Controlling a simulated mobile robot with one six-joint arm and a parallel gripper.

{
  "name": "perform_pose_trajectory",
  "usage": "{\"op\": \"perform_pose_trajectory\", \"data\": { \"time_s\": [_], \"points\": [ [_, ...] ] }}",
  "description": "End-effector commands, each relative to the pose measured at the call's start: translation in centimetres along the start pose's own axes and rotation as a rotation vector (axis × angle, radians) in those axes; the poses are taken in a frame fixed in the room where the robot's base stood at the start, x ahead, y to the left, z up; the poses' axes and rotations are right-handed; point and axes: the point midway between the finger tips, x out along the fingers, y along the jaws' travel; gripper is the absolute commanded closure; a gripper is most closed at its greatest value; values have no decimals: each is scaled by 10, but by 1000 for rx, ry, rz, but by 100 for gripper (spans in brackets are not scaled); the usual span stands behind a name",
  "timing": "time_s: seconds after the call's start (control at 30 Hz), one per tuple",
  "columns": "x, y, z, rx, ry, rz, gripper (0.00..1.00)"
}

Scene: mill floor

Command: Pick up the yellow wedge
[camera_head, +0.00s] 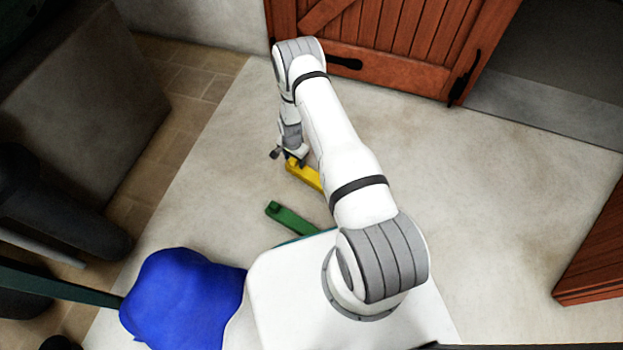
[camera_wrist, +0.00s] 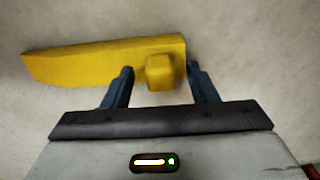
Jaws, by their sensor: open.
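The yellow wedge (camera_wrist: 100,63) lies on the pale floor and tapers to the left in the wrist view. A small yellow block-like knob (camera_wrist: 160,72) stands out from its thick end. My gripper (camera_wrist: 160,75) is open, with one dark finger on each side of the knob. I cannot tell whether the fingers touch it. In the head view the yellow wedge (camera_head: 306,175) shows just below my gripper (camera_head: 291,161), and my arm hides its right part.
A green wedge-like piece (camera_head: 290,219) lies nearer my base, partly hidden. A blue sack-like object (camera_head: 180,300) is at the lower left. Wooden doors (camera_head: 400,40) stand at the back. A grey block (camera_head: 80,100) is at the left. Floor to the right is clear.

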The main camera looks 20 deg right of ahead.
Motion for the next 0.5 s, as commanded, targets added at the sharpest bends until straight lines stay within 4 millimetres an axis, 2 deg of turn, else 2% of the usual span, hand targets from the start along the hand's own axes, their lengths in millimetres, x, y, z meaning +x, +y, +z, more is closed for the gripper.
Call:
{"op": "perform_pose_trajectory", "data": {
  "time_s": [0.07,0.3,0.5],
  "points": [
    [11,0,0,1,0,0,47],
    [10,0,-1,1,0,0,48],
    [10,1,-1,2,0,0,64]
  ]
}}
